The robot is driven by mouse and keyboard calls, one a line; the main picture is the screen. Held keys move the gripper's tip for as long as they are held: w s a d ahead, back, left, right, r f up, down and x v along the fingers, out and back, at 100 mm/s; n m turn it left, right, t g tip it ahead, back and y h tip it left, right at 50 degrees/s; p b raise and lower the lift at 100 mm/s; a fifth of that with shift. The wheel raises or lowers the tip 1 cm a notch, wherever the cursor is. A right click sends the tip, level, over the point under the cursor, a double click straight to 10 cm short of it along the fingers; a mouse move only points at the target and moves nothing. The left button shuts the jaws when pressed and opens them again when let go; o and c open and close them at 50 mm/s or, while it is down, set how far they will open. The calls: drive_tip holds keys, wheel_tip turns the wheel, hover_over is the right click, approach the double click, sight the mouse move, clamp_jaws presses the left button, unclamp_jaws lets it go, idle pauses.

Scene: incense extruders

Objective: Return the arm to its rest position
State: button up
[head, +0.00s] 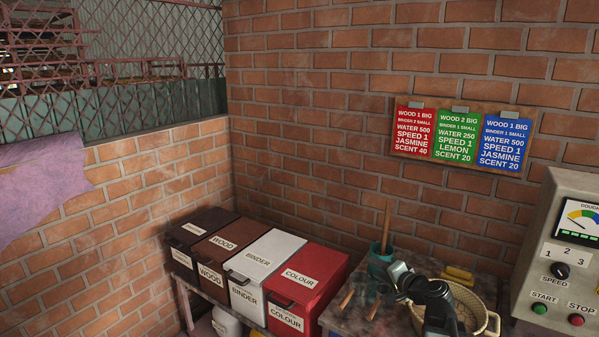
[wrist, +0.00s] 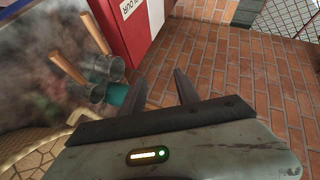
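My gripper (wrist: 159,76) shows in the wrist view with its two dark fingers apart. Nothing is between them, only the brick wall or floor beyond. In the head view my arm (head: 437,302) rises at the lower right in front of the worktable, partly cut off by the bottom edge. It covers part of a wicker basket (head: 488,322). The fingers are too small to make out clearly there.
A teal pot (head: 380,262) with a wooden stick and wood-handled scoops (head: 347,298) stand close left of my arm. The red colour bin (head: 310,268) and other bins are further left. A control panel (head: 560,255) stands at the right. Recipe cards (head: 458,137) hang on the wall.

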drive_tip(key=s+a+f+n+g, duration=0.4)
drive_tip(key=s+a+f, duration=0.15)
drive_tip(key=a, duration=0.45)
drive_tip(key=s+a+f+n+g, duration=0.45)
drive_tip(key=a+f, duration=0.25)
drive_tip(key=a, duration=0.3)
drive_tip(key=s+d+f+n+g+h, duration=0.1)
drive_tip(key=s+d+f+g+h, duration=0.2)
drive_tip(key=s+d, duration=0.5)
drive_tip(key=shift+s+d+f+g+h, duration=0.35)
drive_tip(key=shift+s+g+h, duration=0.15)
drive_tip(key=shift+g+h, duration=0.45)
